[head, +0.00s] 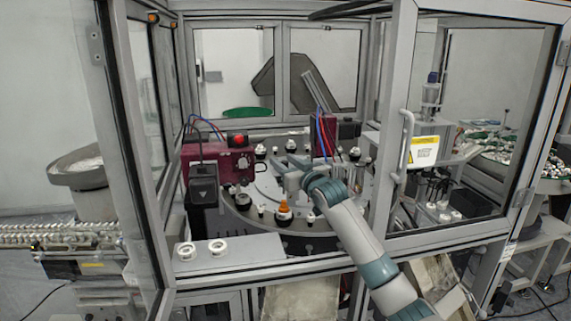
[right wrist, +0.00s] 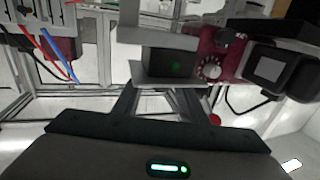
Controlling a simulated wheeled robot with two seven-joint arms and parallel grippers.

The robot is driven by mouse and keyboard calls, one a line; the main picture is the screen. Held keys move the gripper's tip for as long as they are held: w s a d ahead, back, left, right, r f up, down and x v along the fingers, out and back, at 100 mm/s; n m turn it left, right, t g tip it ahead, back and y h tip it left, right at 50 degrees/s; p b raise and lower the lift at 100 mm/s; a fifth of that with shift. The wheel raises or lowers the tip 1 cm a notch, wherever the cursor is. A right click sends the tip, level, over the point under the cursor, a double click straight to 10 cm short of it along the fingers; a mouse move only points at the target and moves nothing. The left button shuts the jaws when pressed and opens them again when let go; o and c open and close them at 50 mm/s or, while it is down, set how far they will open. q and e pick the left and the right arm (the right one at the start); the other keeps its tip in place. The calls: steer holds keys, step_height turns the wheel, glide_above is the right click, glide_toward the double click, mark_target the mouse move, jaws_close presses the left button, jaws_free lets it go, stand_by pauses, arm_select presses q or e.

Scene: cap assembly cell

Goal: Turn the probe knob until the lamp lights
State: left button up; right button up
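The probe unit (head: 217,163) is a dark red box at the left of the round table. Its pale knob (head: 243,164) is on the front face, and a red cap (head: 238,140) on top looks like the lamp; I cannot tell if it is lit. In the right wrist view the box (right wrist: 242,58) is at the upper right, with the white knob (right wrist: 212,68) facing the camera. My right gripper (head: 283,178) is right of the knob, apart from it. Its fingers look spread, with nothing seen held. My left gripper is not in view.
A second red box (head: 322,136) with blue and red tubes stands behind the gripper. Small parts and an orange-topped piece (head: 284,208) sit on the round table. Cell posts (head: 392,130) frame the opening. Two white rings (head: 217,247) lie on the front ledge.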

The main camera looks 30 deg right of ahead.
steer(key=shift+s, duration=0.1)
steer(key=shift+s+a+f+b, duration=0.1)
steer(key=shift+s+f+b, duration=0.05)
steer(key=shift+s+b, duration=0.35)
steer(key=s+a+b, duration=0.1)
steer(key=s+b, duration=0.6)
steer(key=s, duration=0.9)
steer(key=shift+a, duration=0.25)
